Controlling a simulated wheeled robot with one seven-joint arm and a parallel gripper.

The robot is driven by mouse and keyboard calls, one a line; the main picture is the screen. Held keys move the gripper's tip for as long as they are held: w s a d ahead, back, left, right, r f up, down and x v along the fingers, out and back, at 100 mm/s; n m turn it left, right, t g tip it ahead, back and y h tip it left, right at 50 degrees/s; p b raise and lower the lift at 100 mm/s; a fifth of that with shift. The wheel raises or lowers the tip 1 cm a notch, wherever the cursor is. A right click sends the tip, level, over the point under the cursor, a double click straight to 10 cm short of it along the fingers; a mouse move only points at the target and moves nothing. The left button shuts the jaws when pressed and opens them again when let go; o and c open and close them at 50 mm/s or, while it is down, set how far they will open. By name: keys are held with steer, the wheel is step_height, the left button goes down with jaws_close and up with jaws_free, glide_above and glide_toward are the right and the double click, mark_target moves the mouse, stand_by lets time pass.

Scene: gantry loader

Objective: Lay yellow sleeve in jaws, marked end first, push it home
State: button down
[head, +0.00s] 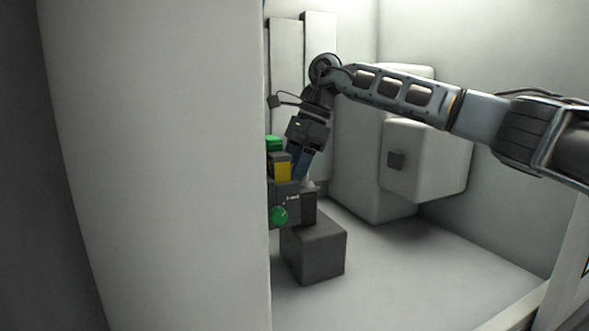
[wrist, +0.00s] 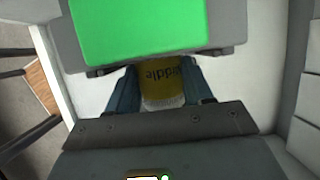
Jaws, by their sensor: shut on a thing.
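The yellow sleeve (wrist: 158,78) is in the wrist view, between the two blue fingers of my gripper (wrist: 161,92). Dark lettering on it reads like "iddle"; its start is hidden. The sleeve's far end passes out of sight at the edge of a grey part with a green face (wrist: 150,30). In the head view my gripper (head: 299,165) points down beside dark grey blocks with green pieces (head: 274,143). A yellow patch (head: 283,171) shows just left of the fingers; I cannot tell if it is the sleeve. The marked end and any seating are hidden.
A pale wall panel (head: 160,160) covers the left and hides part of the dark fixture. A dark grey block (head: 313,250) stands on the pale floor below. White housings (head: 425,160) stand behind the arm. The floor at front right (head: 420,270) is clear.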

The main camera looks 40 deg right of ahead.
steer(key=shift+w+a, duration=0.15)
steer(key=shift+a, duration=0.5)
steer(key=c, duration=0.7)
jaws_free()
steer(key=shift+o, duration=1.3)
steer(key=shift+d+r, duration=0.1)
steer(key=shift+r, duration=0.25)
steer(key=shift+o, duration=0.4)
steer(key=shift+v, duration=3.55)
steer(key=shift+d, duration=0.1)
steer(key=w+a+p+v, duration=0.1)
steer(key=p+v, duration=0.6)
steer(key=v, duration=0.2)
steer(key=shift+r+p, duration=0.3)
steer(key=shift+r, duration=0.05)
